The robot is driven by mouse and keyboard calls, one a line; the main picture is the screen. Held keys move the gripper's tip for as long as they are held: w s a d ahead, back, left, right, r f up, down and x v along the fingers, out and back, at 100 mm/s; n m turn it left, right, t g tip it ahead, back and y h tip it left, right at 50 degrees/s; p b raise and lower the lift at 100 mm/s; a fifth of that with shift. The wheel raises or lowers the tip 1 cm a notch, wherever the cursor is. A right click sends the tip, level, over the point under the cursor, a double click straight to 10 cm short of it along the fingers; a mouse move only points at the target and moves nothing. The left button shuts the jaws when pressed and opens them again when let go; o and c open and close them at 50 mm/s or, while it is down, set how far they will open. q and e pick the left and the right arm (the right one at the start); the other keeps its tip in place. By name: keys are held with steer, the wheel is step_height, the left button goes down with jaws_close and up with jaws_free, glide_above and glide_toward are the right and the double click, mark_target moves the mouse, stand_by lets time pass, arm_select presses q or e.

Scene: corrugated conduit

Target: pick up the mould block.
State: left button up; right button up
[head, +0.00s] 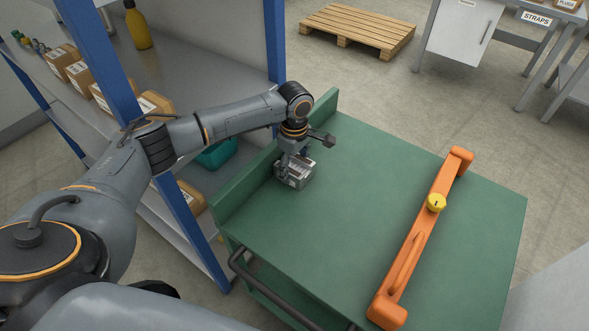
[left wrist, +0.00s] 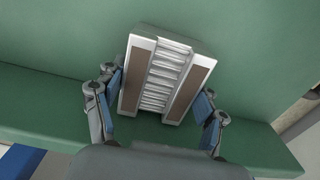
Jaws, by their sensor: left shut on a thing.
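The mould block (head: 299,173) is a small light-grey block at the raised left edge of the green cart top (head: 345,205). In the left wrist view the mould block (left wrist: 158,84) shows a ribbed silver channel between two brown strips. My left gripper (head: 290,169) points down over it and is shut on it. In the left wrist view the blue pads of my left gripper (left wrist: 162,108) are at the block's two sides. I cannot tell whether the block touches the cart top. My right gripper is not in view.
The cart top between block and bar is clear. A shelf with blue posts (head: 277,45) and cartons (head: 85,80) stands at left. A pallet (head: 358,27) lies behind.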

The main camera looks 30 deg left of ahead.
arm_select(q)
steer(key=shift+r, duration=0.1)
steer(key=c, duration=0.5)
steer(key=shift+c, duration=0.2)
